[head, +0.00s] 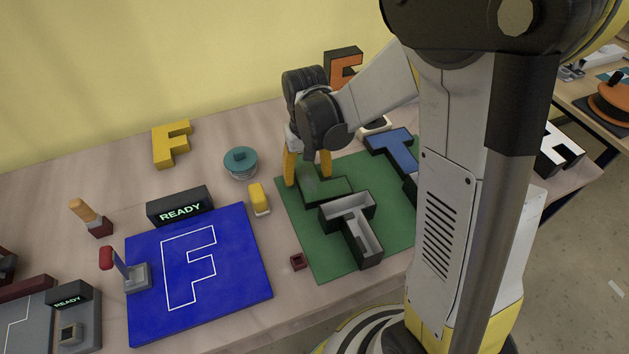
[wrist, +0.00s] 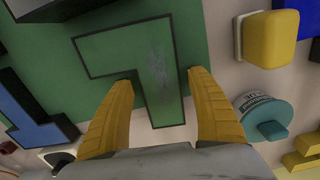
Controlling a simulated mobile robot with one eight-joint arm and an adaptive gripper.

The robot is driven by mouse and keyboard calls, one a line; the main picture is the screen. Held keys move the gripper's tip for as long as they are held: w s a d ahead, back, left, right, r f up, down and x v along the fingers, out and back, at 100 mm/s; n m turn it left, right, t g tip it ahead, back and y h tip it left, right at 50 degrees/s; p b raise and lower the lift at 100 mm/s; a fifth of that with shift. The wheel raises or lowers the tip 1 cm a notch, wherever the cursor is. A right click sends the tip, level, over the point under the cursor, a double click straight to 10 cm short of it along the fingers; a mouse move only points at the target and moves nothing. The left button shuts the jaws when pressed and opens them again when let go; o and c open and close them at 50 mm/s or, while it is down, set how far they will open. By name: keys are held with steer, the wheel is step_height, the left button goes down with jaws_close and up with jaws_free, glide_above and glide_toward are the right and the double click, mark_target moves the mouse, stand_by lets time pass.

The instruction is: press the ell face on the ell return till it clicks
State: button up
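The ell face (head: 330,189) is a green L with a scuffed grey patch on its stem. It lies over the dark-walled ell return on the green mat (head: 303,245); I cannot tell whether it is fully seated. In the wrist view the ell face (wrist: 155,70) shows a dark edge around it. My gripper (head: 308,180) points down at the stem, with its yellow fingers apart. In the wrist view my gripper (wrist: 158,75) has one finger on each side of the stem, with nothing clamped. Whether the fingertips touch it is unclear.
An open, grey-lined T return (head: 368,245) lies close in front of the L. A blue T (head: 390,142) lies behind right. A yellow block (head: 258,197), a teal-lidded tin (head: 240,160) and a blue F board (head: 240,270) are at left. A small dark red block (head: 298,261) lies near the mat.

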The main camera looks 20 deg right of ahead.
steer(key=c, duration=1)
steer(key=o, duration=0.4)
steer(key=c, duration=0.3)
steer(key=shift+r, duration=0.15)
steer(key=shift+c, duration=0.8)
steer(key=shift+r+p, duration=0.75)
steer(key=shift+r, duration=0.15)
steer(key=o, duration=0.5)
steer(key=c, duration=0.5)
